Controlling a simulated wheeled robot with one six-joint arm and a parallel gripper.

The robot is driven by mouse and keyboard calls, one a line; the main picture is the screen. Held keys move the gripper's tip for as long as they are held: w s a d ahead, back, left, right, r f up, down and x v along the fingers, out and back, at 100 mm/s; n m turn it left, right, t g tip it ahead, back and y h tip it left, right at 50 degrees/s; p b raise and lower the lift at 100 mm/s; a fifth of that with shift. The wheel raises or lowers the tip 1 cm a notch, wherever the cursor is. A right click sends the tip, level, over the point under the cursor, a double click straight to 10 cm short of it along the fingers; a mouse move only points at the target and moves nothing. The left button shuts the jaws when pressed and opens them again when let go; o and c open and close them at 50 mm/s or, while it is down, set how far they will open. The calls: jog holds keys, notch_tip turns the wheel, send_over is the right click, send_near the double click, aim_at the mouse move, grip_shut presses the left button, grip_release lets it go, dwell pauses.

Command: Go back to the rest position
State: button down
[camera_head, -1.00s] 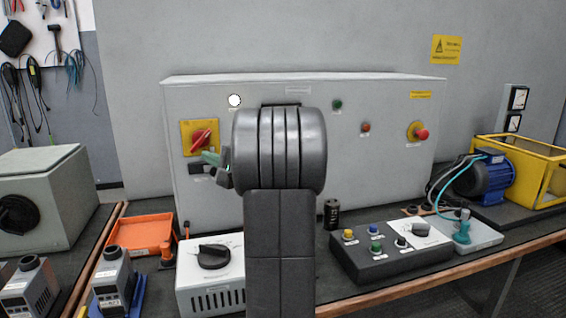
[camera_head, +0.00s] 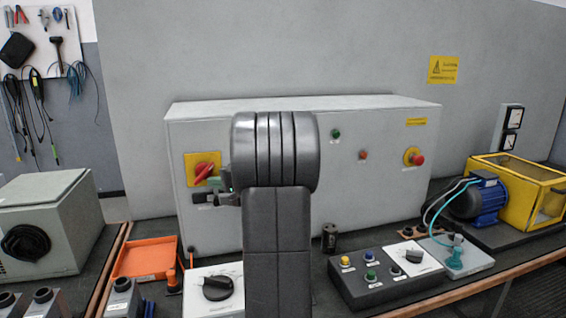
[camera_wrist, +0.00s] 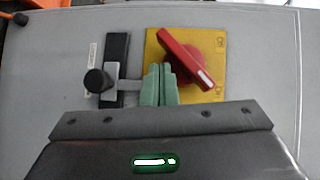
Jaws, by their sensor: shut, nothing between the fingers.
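My gripper (camera_wrist: 159,84) shows in the wrist view as two pale green fingers, closed together and empty. Its tips lie over the edge of a yellow plate (camera_wrist: 212,91), beside a red rotary handle (camera_wrist: 190,62). A black slotted part with a knob (camera_wrist: 98,80) lies to the left of the fingers. I cannot tell whether the fingers touch anything. In the head view my gripper (camera_head: 216,183) is mostly hidden by my arm, just below the red handle (camera_head: 204,172) on the grey cabinet (camera_head: 380,130).
A red emergency button (camera_head: 415,158) is at the cabinet's right. On the bench are an orange tray (camera_head: 145,259), a white box with a black knob (camera_head: 215,287), a black button box (camera_head: 385,278) and a blue motor (camera_head: 478,202). My arm hides the cabinet's middle.

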jog(key=shift+w+d+r+n+g+h+p, duration=0.15)
jog(key=shift+r+n+h+p, duration=0.3)
jog(key=shift+p, duration=0.8)
jog(key=shift+w+d+r+n+g+h+p, duration=0.1)
jog(key=shift+d+r+n+g+h+p, duration=0.25)
jog(key=shift+p, duration=0.9)
jog(key=shift+w+d+r+n+h+p, duration=0.15)
jog(key=shift+r+n+p, duration=0.45)
jog(key=shift+p, duration=0.65)
jog(key=r+n+p, duration=0.1)
jog(key=p, duration=0.1)
jog(key=d+r+h+p, duration=0.1)
jog(key=p, duration=0.2)
jog(key=d+r+n+h+p, duration=0.1)
jog(key=p, duration=0.2)
jog(key=shift+w+d+r+n+g, duration=0.1)
jog(key=shift+w+r+n+g, duration=0.15)
jog(key=shift+n+g, duration=0.05)
jog(key=b+v, duration=0.2)
jog(key=v, duration=0.7)
jog(key=shift+w+f, duration=0.1)
jog(key=shift+w, duration=0.05)
